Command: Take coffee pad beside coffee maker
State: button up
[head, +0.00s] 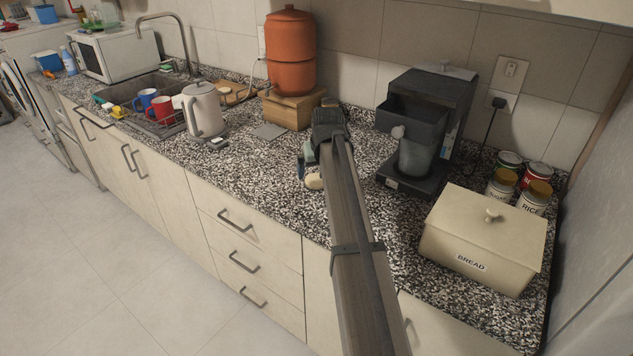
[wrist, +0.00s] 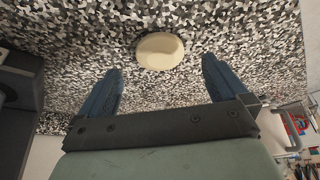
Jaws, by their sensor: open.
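The coffee pad is a small, round, cream disc (head: 314,181) lying flat on the speckled counter, left of the coffee maker. It also shows in the wrist view (wrist: 160,51), just beyond and between the fingertips. The coffee maker (head: 428,115) is dark, with a pot (head: 416,158) in it, and stands right of my arm. My gripper (head: 304,165) is over the counter near the pad, partly hidden behind my arm in the head view. In the wrist view, its two blue fingers (wrist: 162,70) are apart with nothing between them.
A bread box (head: 482,240) and several cans (head: 520,180) stand at the right. An orange water filter (head: 290,50) on a wooden box (head: 292,108) is behind my gripper. A kettle (head: 203,110) and sink (head: 150,100) are left. The counter's front edge is close to the pad.

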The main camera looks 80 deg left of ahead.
aim_at(317, 180)
jog(key=x, duration=0.5)
jog(key=shift+d, duration=0.1)
jog(key=c, duration=1.1)
